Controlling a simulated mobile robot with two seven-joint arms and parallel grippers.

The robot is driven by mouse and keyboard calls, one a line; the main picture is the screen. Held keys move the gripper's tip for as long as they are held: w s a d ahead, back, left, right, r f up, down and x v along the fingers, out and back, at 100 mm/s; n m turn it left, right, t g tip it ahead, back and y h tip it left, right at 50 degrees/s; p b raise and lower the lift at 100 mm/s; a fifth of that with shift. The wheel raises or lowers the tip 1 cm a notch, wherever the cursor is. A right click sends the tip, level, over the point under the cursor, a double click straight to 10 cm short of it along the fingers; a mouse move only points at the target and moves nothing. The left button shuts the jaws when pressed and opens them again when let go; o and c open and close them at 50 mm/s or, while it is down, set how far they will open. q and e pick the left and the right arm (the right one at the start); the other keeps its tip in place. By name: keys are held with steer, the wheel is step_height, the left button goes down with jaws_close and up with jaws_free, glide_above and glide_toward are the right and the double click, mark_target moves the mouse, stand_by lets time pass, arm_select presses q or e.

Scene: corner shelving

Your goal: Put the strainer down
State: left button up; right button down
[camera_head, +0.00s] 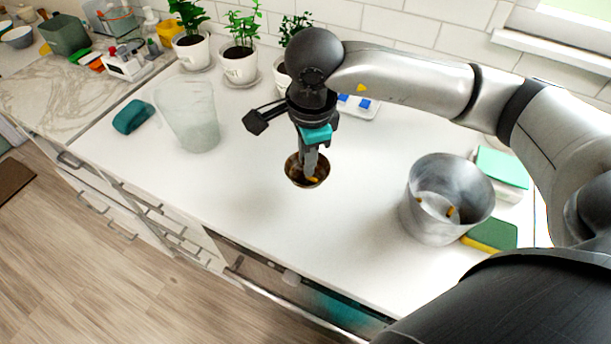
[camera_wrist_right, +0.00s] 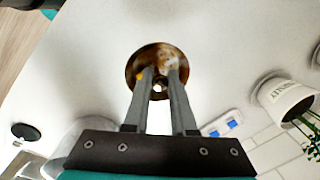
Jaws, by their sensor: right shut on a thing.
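The strainer, a small round brown bowl (camera_head: 292,172), is at the middle of the white counter in the head view. A small yellow bit shows inside it. In the right wrist view the strainer (camera_wrist_right: 137,62) is seen from above. My right gripper (camera_head: 311,170) points down into the bowl, its fingers (camera_wrist_right: 159,82) close together at the strainer's centre and shut on it. What exactly sits between the fingertips is small and partly hidden. I cannot tell whether the strainer's underside touches the surface. My left gripper is not in view.
A grey metal bin (camera_head: 425,225) with yellow scraps stands to the right, beside a green-and-yellow sponge (camera_head: 492,235). Potted plants (camera_head: 240,65) line the wall. Counter around the strainer is clear.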

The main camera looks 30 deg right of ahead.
steer(key=shift+f, duration=2.85)
steer(key=shift+f+b, duration=0.1)
steer(key=shift+b, duration=0.25)
steer(key=c, duration=0.7)
jaws_free()
steer(key=shift+c, duration=0.2)
steer(key=shift+r, duration=0.2)
step_height(320, 180, up, 12)
steer(key=s+p, duration=0.1)
steer(key=shift+s+a, duration=0.15)
steer(key=shift+s, duration=0.1)
